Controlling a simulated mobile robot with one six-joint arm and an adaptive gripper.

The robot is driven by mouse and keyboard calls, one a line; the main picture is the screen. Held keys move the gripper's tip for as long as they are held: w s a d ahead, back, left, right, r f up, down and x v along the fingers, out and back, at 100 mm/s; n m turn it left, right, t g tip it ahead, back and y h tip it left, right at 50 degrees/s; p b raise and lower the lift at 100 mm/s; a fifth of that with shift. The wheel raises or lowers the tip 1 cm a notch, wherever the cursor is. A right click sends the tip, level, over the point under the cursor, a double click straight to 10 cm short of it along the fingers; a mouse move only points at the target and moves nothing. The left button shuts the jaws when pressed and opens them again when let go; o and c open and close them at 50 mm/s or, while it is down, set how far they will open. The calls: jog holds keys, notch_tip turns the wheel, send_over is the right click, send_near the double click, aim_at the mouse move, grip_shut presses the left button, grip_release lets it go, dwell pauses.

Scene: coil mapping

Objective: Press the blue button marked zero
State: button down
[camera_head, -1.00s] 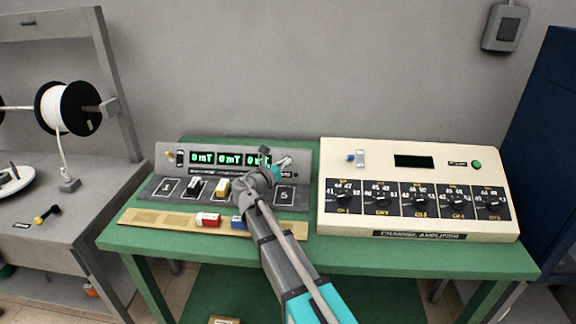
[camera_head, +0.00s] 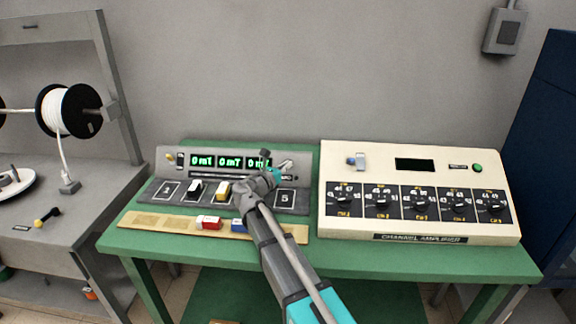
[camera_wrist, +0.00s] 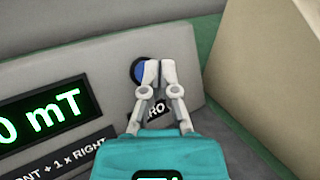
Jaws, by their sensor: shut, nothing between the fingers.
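The blue button (camera_wrist: 138,71) sits in a dark round ring on the grey sloped panel, in the wrist view. A dark label ending in "RO" lies just below it, partly hidden by my fingers. My gripper (camera_wrist: 160,64) is shut and empty, its fingertips over the right part of the button; I cannot tell whether they touch it. In the head view my gripper (camera_head: 286,164) is at the right end of the grey meter unit (camera_head: 170,153), and the button is hidden there. Green displays (camera_head: 230,161) read "0 mT".
A cream channel amplifier (camera_head: 330,180) with several dials stands close to the right. Several numbered slots, some holding blocks, lie before the displays. A wooden strip (camera_head: 150,219) with a red block (camera_head: 209,223) and a blue block (camera_head: 239,226) lies in front.

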jog(key=shift+w+f, duration=0.25)
jog(key=shift+w, duration=0.15)
dwell(1.2)
jog(key=shift+s+r, duration=0.3)
jog(key=shift+s, duration=0.1)
jog(key=shift+s, duration=0.1)
dwell(0.4)
jog(key=shift+s+r+p, duration=0.55)
jog(key=shift+s, duration=0.25)
jog(key=shift+s+r+p, duration=0.5)
jog(key=shift+s+p, duration=0.05)
jog(key=shift+s, duration=0.3)
jog(key=shift+s+r+p, duration=0.55)
jog(key=shift+s, duration=0.25)
jog(key=shift+a, duration=0.1)
